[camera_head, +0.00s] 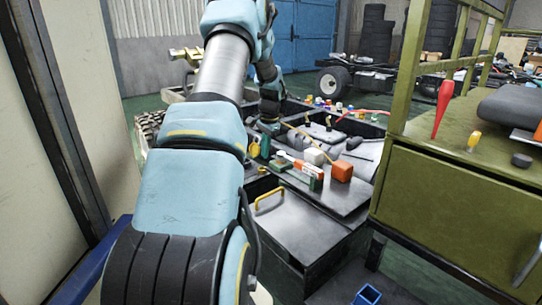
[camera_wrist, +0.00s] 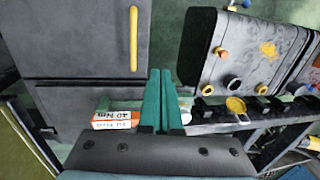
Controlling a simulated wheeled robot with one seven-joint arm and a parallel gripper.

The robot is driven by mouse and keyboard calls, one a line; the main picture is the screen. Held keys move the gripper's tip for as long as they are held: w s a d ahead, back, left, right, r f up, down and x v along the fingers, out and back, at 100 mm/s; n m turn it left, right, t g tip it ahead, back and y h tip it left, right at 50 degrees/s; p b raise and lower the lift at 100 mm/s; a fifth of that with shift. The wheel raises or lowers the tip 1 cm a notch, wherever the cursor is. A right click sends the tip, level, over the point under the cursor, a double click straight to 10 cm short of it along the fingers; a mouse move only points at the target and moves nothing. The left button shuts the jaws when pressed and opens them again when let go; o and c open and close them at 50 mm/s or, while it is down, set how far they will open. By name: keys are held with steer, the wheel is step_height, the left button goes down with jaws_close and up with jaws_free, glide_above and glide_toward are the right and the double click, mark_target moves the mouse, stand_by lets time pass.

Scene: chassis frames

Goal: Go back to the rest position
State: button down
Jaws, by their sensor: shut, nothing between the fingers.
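My gripper (camera_wrist: 160,72) shows in the wrist view as two teal fingers side by side, shut together with nothing held. In the head view my light blue arm reaches away from me over the left side of the dark workbench (camera_head: 340,202). Its end points down among the things near the bench's back left, and the fingers cannot be made out there. A red and white box (camera_wrist: 112,120) lies just left of the fingers in the wrist view. A yellow handle (camera_wrist: 133,40) is farther up and to the left.
A red-orange block (camera_head: 341,171) and a white block (camera_head: 314,156) lie on the bench, with several small items around them. An olive cabinet (camera_head: 450,215) stands close on the right, with a red screwdriver (camera_head: 443,105) upright on it. A pale panel (camera_head: 95,110) stands on the left.

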steer(key=s+r+n, duration=0.3)
steer(key=s+n, duration=0.1)
steer(key=s, duration=1.3)
steer(key=s+d+r+n+h, duration=0.1)
steer(key=s+r+n, duration=0.3)
steer(key=s, duration=1.3)
steer(key=shift+s+r, duration=0.15)
steer(key=shift+s, duration=0.15)
